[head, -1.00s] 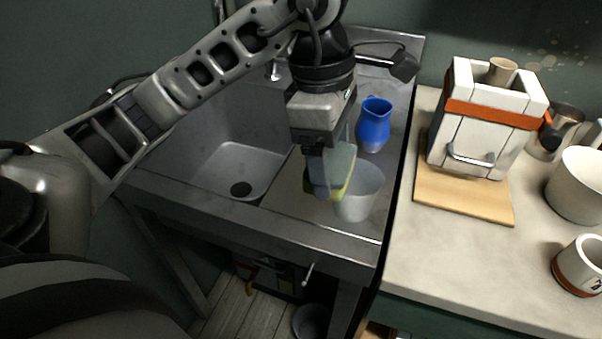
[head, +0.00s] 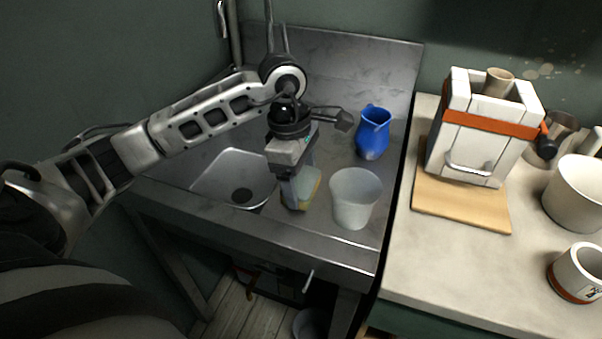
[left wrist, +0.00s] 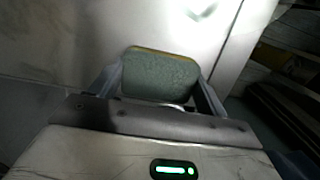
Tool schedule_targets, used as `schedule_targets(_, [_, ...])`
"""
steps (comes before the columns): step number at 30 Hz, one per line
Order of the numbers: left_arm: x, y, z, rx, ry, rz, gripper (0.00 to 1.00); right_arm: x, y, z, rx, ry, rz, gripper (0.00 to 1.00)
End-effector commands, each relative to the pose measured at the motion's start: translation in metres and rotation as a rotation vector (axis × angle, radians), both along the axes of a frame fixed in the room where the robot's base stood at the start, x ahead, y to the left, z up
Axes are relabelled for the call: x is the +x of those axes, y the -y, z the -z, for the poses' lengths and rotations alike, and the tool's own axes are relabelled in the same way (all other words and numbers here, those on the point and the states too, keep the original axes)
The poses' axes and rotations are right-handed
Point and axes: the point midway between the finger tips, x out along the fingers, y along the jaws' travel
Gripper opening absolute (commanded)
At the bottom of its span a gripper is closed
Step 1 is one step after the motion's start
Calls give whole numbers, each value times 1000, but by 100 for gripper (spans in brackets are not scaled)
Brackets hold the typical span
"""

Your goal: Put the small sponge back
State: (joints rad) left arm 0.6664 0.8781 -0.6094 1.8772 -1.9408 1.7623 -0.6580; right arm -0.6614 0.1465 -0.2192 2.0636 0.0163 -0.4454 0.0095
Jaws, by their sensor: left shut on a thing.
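The small sponge (head: 308,187) is green with a yellow layer. My left gripper (head: 297,203) is shut on it and holds it upright over the metal drainboard, between the sink basin and a translucent tub. I cannot tell whether its lower edge touches the drainboard. In the left wrist view the sponge (left wrist: 160,76) sits between the two fingers of the left gripper (left wrist: 158,92), its green face toward the camera. My right gripper is not in view.
The translucent tub (head: 356,198) stands just right of the sponge. A blue pitcher (head: 373,133) stands behind it. The sink basin (head: 225,180) is to the left. A counter (head: 440,258) on the right holds a strapped plaster mould (head: 480,135) and pots.

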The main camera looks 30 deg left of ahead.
Motion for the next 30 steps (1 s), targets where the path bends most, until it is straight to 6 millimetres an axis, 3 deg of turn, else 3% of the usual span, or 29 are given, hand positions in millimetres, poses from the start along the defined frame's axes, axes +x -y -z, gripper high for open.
schedule_targets(9, [0,0,5,0,0,0,57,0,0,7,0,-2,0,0])
schedule_targets(10, [0,0,4,0,0,0,78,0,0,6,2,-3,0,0])
schedule_targets(12, [0,0,3,-1,-1,0,97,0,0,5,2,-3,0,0])
schedule_targets(24, [0,0,-4,-1,1,0,97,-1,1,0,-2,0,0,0])
schedule_targets(30, [0,-6,-40,0,6,-1,97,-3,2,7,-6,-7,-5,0])
